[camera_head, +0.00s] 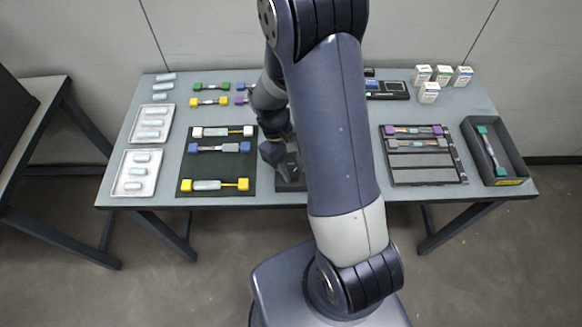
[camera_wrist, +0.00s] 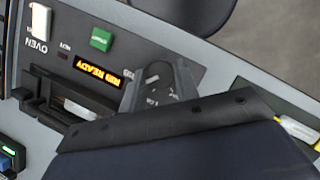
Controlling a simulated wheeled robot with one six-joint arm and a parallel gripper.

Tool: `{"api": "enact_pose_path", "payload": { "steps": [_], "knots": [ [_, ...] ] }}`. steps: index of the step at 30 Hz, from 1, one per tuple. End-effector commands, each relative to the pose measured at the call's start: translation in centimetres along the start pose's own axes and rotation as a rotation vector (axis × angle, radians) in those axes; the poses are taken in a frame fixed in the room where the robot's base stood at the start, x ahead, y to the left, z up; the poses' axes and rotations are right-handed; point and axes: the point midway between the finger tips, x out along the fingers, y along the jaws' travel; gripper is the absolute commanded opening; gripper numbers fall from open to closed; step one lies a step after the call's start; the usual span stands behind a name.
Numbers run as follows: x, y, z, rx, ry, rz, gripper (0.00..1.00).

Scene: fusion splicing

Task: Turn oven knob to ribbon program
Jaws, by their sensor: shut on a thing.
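The oven (camera_wrist: 208,52) is a dark panel with a white OVEN label, seen upside down in the wrist view. Its display (camera_wrist: 98,72) glows orange and appears to read RIB READY. My gripper (camera_wrist: 160,88) is at the panel beside the display, shut on the oven knob.
A green button (camera_wrist: 101,39) is on the panel near the display. A black mat (camera_head: 217,168) with several connector-ended pieces lies left of the oven. A slotted tray (camera_head: 428,178) and an open dark box (camera_head: 511,171) are on the right. White trays (camera_head: 117,189) stand at far left.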

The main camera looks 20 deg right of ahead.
Motion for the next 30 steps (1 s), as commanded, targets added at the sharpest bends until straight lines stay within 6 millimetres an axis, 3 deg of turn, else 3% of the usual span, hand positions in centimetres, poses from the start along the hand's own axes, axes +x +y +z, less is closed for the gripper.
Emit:
{"api": "enact_pose_path", "payload": {
  "steps": [12,30],
  "knots": [
    [0.10,0.14,0.06,0.213,-0.001,-0.089,0.07],
    [0.11,0.13,0.08,0.256,-0.002,-0.106,0.07]
  ]
}}
